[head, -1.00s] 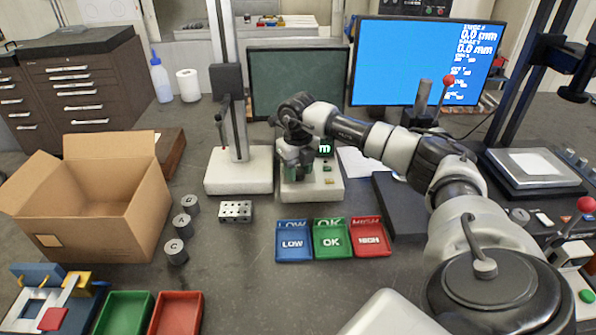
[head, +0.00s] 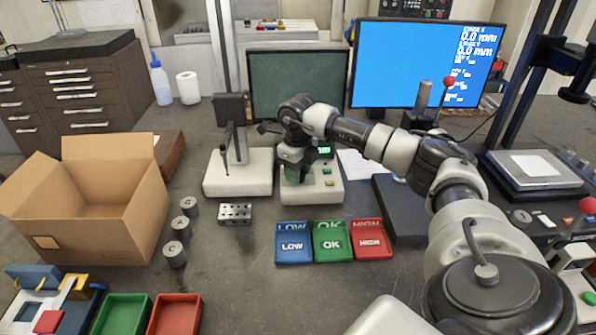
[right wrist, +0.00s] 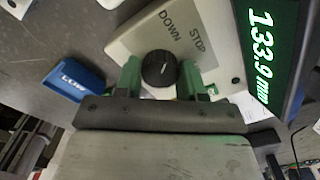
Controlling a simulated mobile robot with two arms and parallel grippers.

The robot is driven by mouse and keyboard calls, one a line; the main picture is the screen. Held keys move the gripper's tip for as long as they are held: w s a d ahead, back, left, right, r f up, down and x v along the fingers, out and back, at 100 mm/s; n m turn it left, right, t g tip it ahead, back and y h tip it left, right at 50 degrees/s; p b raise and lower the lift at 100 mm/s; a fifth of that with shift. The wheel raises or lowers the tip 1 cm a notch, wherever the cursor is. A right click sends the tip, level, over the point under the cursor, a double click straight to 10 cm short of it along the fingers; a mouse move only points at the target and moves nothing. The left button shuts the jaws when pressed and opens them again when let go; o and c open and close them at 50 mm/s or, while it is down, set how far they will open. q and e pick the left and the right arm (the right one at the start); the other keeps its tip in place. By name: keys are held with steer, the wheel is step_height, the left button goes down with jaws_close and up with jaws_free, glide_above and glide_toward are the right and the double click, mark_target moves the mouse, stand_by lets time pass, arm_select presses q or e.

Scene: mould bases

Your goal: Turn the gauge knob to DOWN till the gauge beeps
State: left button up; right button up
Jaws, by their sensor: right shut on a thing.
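The black gauge knob (right wrist: 159,69) sits on a light panel (right wrist: 190,28) printed DOWN and STOP. My right gripper (right wrist: 160,80) has its green fingers closed on both sides of the knob. The display (right wrist: 265,60) beside it reads 133.9 mm. In the head view my right gripper (head: 293,172) is over the left part of the pale control box (head: 326,193) and hides the knob. The gauge stand (head: 237,178) has a white base, a tall column and a dark carriage (head: 229,107) on the column. My left gripper is out of view.
Blue LOW (head: 293,254), green OK (head: 332,253) and red HIGH (head: 370,250) trays stand in front of the box. A metal block with holes (head: 235,213), several grey cylinders (head: 174,254) and an open carton (head: 88,225) are to the left.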

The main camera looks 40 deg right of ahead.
steer(key=shift+w+r, duration=0.1)
steer(key=shift+r, duration=0.05)
steer(key=o, duration=0.9)
step_height(320, 180, up, 11)
steer(key=shift+f+b, duration=0.15)
steer(key=shift+b, duration=0.75)
